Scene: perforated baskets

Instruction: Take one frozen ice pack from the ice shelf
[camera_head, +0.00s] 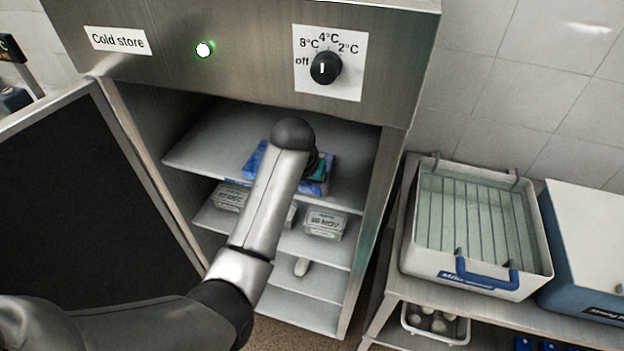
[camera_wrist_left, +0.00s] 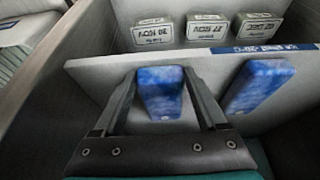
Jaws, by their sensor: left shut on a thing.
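My left arm reaches into the open cold store, and its wrist hides most of the gripper in the head view. In the left wrist view my left gripper (camera_wrist_left: 160,76) is shut on a blue ice pack (camera_wrist_left: 160,100), with one finger on each side. A second blue ice pack (camera_wrist_left: 259,84) lies to the right on the same shelf, apart from the gripper. In the head view blue packs (camera_head: 256,156) show partly behind my arm on the upper shelf (camera_head: 205,150). Whether the held pack is clear of the shelf I cannot tell. My right gripper is not in view.
Date-marked boxes (camera_head: 325,223) stand on the shelf below. The cold store door (camera_head: 95,205) is open at the left. The control panel with its dial (camera_head: 326,68) overhangs the opening. A water bath (camera_head: 475,225) and a blue-and-white cooler (camera_head: 590,245) stand on a bench at the right.

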